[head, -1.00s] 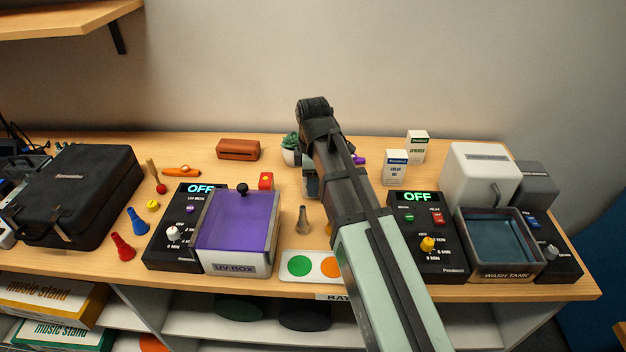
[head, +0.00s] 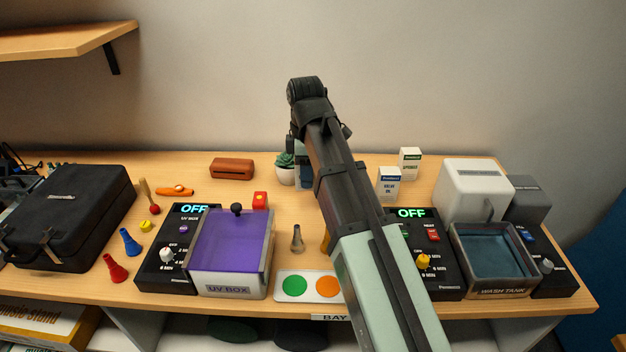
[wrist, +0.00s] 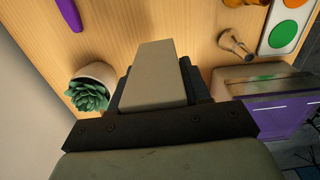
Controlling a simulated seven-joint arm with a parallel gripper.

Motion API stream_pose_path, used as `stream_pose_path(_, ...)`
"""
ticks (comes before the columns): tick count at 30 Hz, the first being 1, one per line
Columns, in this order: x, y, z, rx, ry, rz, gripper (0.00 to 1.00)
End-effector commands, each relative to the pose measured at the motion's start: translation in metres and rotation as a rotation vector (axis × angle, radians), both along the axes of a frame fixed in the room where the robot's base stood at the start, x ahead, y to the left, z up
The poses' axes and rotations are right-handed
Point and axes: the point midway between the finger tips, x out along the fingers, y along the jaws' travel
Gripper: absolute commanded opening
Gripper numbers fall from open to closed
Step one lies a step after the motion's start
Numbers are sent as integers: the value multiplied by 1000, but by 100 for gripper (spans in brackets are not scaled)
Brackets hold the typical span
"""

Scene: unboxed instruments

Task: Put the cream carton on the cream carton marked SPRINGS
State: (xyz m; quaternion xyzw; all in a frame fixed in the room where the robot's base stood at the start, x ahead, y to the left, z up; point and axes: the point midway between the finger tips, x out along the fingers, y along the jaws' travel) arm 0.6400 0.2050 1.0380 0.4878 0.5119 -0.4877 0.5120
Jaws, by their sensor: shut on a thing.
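My gripper (wrist: 158,98) is shut on a plain cream carton (wrist: 155,72), which sticks out between the fingers in the wrist view. In the head view my arm hides most of the gripper and the carton. They are above the table beside the potted succulent (head: 286,168). The carton marked SPRINGS (head: 410,164), white-cream with a green band, stands upright at the back right of the table, well to the right of my gripper. Its lettering is small and hard to read. Its top looks bare.
A similar carton marked VALVE OIL (head: 389,186) stands just in front and left of the SPRINGS carton. A white box (head: 472,190) and the wash tank (head: 492,258) are to the right. The UV box (head: 230,240) is front left. A brown case (head: 232,168) lies at the back.

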Motion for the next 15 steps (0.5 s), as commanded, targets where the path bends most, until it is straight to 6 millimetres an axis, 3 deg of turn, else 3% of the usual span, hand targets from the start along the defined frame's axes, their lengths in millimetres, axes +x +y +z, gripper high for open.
stream_pose_path(8, 3, -8, 9, 0, 0, -14, 15)
stream_pose_path(15, 18, -60, 12, 1, -4, -100, 15)
